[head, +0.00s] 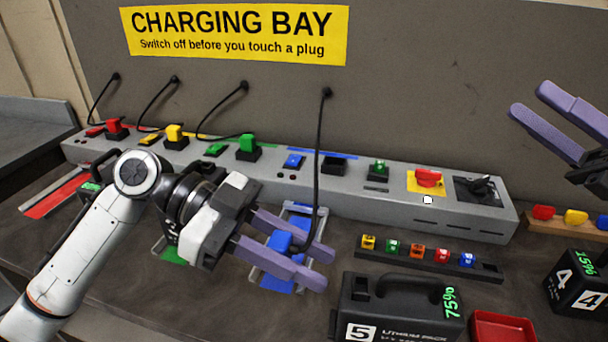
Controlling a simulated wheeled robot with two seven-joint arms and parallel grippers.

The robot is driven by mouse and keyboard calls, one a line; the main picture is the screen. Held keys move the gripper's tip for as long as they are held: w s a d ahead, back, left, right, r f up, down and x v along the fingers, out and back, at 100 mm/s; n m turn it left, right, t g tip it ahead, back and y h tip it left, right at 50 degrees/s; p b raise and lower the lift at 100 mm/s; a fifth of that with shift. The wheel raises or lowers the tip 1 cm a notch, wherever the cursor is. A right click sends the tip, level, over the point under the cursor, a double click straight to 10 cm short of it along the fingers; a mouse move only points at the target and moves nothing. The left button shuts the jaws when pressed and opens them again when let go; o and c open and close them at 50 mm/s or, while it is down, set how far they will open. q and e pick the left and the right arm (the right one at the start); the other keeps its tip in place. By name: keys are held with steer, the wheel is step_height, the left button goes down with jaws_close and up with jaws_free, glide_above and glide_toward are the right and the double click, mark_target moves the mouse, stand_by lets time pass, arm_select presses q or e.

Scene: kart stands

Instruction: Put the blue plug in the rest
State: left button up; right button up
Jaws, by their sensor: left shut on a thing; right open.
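The blue plug (280,241) is between the fingers of my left gripper (320,267), which is shut on it. The fingers partly hide the plug. Its black cable (318,160) hangs from the wall down to the gripper. Under the gripper is a grey-framed bay with a blue mat (272,283), largely covered. The black rest (335,164) in the blue section of the grey console stands empty, right of the blue switch (293,160). My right gripper (528,100) is open and empty at the right edge, away from the console.
Red (116,125), yellow (174,132) and green (247,146) plugs sit along the console (400,203), with cables to the wall. Battery pack 5 (395,305), a strip of coloured blocks (425,258) and a red tray (503,327) stand right of my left gripper.

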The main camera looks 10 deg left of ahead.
steer(key=s+a+r+n+g, duration=0.2)
steer(key=s+a+n+g, duration=0.3)
steer(key=a+n+g, duration=0.4)
steer(key=n+h, duration=1.7)
steer(key=n, duration=0.6)
glide_toward(280, 240)
steer(key=x, duration=1.2)
steer(key=shift+d, duration=0.1)
